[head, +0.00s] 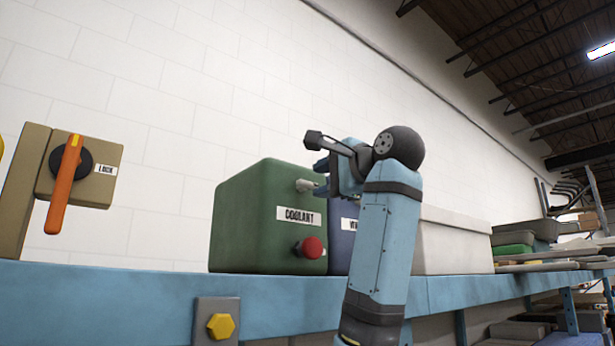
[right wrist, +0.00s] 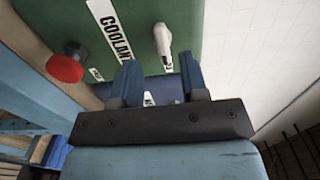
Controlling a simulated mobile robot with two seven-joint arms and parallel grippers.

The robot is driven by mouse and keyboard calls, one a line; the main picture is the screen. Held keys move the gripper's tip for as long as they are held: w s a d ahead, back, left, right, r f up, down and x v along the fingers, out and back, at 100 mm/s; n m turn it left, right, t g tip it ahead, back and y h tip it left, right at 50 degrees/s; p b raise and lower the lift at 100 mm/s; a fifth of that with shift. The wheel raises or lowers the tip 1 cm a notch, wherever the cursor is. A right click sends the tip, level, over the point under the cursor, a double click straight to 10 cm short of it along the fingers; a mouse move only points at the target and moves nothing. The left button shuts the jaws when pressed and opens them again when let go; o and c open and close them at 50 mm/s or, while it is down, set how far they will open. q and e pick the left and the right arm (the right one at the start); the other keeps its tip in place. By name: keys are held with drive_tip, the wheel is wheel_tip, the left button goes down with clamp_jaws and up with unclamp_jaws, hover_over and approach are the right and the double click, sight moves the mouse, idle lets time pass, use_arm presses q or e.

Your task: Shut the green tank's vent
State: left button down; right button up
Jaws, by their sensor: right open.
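The green tank (head: 250,215), labelled COOLANT, stands on the blue shelf, and its face fills the top of the right wrist view (right wrist: 185,15). A small pale lever (head: 306,185), which looks like the vent, sticks out high on its front; it also shows in the right wrist view (right wrist: 163,45). A red knob (head: 309,247) is lower on the same face. My right gripper (head: 321,178) is open, its blue fingers (right wrist: 160,80) pointing at the tank just short of the lever, with nothing between them. My left gripper is out of view.
A blue tank (head: 340,240) stands right beside the green one, partly hidden by my right arm. A pale box (head: 452,240) is farther right. An orange-handled lock switch (head: 65,180) is at the left.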

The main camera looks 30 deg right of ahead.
sight(310, 184)
drive_tip(key=shift+w+r, duration=0.15)
drive_tip(key=shift+w, duration=0.85)
drive_tip(key=shift+w+r+p, duration=0.15)
drive_tip(key=shift+w+p, duration=0.4)
drive_tip(key=shift+p, duration=0.05)
drive_tip(key=shift+w+a, duration=0.15)
drive_tip(key=shift+w, duration=0.3)
drive_tip(key=shift+w+f, duration=0.2)
drive_tip(key=shift+w, duration=0.1)
drive_tip(key=shift+s, duration=0.15)
clamp_jaws()
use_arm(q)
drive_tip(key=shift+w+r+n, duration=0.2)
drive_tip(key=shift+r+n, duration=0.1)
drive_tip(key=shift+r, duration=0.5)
